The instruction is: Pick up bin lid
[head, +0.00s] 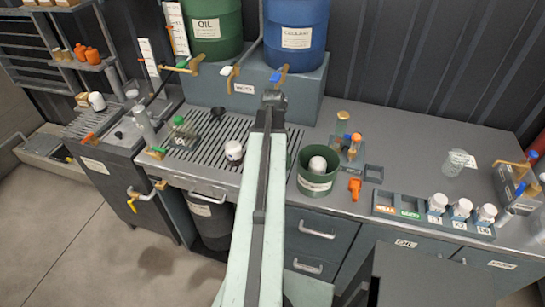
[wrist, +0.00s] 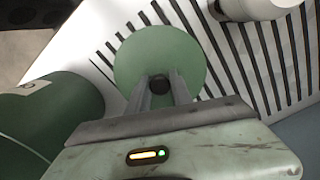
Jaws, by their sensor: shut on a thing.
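The bin lid (wrist: 160,48) is a round, flat green disc with a dark knob (wrist: 160,83) in the wrist view. My gripper (wrist: 160,88) is shut on the knob, with one finger on each side of it. The lid hangs over or lies on the slotted grating; I cannot tell the gap. An open green bin (head: 319,184) with a white label stands on the counter right of my arm, with a white object (head: 317,164) inside. A dark green cylinder (wrist: 45,120) shows left in the wrist view.
A white jar (head: 234,150) stands on the slotted grating (head: 205,137), left of my arm. A dark funnel-like cup (head: 191,105) and a green-capped flask (head: 179,124) are nearby. An orange item (head: 355,188) and a rack of white jars (head: 432,217) lie right of the bin.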

